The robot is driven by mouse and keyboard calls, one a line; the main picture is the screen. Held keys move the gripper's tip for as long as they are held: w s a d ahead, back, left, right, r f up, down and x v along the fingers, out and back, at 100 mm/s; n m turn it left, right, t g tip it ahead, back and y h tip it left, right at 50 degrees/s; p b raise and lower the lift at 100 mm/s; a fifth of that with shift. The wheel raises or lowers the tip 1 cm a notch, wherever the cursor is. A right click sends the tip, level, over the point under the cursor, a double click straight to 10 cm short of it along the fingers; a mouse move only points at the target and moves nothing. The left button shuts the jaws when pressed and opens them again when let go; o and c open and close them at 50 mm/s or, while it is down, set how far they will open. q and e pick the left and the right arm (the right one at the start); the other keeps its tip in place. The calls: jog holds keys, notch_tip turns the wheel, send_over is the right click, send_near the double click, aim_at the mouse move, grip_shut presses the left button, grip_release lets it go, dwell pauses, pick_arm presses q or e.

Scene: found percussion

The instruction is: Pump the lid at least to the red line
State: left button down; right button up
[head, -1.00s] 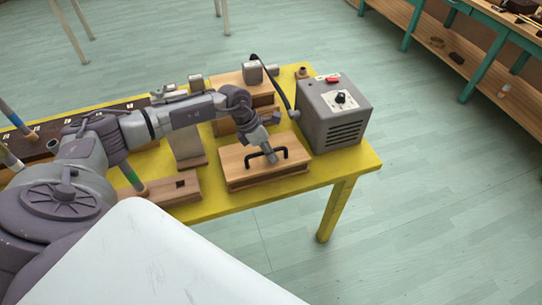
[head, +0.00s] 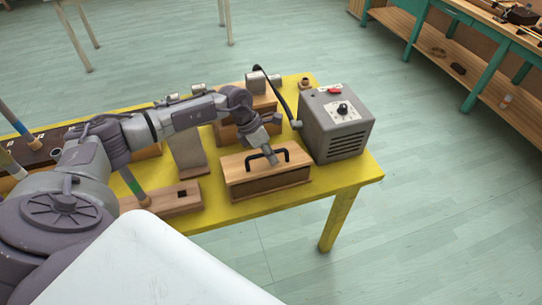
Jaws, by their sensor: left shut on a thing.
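A wooden box (head: 270,187) sits at the front of the yellow table, left of a grey machine. Its light wooden lid (head: 240,168) carries a black bar handle (head: 283,154). The lid is raised, with a dark brown band showing on the front beneath it. My left gripper (head: 271,158) comes down from above and is shut on the handle near its middle. The fingertips cover part of the handle. I cannot make out a red line on the box. My right gripper is not in view.
The grey machine (head: 337,125), with a black knob and a red switch, stands close to the right of the box. A wooden block (head: 175,197) lies to its left. Other wooden pieces stand behind. The yellow table's (head: 340,185) front right corner is clear.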

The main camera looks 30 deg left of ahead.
aim_at(273, 167)
pick_arm(q)
jog(key=shift+s+d+f, duration=0.4)
jog(key=shift+d+f, duration=0.1)
jog(key=shift+d, duration=0.1)
jog(key=shift+s+d+f+b, duration=0.2)
jog(key=shift+f+b, duration=0.1)
jog(key=shift+f, duration=0.1)
jog(key=shift+s+d+f+b, duration=0.15)
jog(key=shift+f+b, duration=0.1)
jog(key=shift+f, duration=0.25)
jog(key=shift+s+d+f+b, duration=0.15)
jog(key=shift+s+f+b, duration=0.1)
jog(key=shift+f, duration=0.15)
jog(key=shift+s+d+f+b, duration=0.1)
jog(key=shift+d+f+b, duration=0.1)
jog(key=shift+f, duration=0.15)
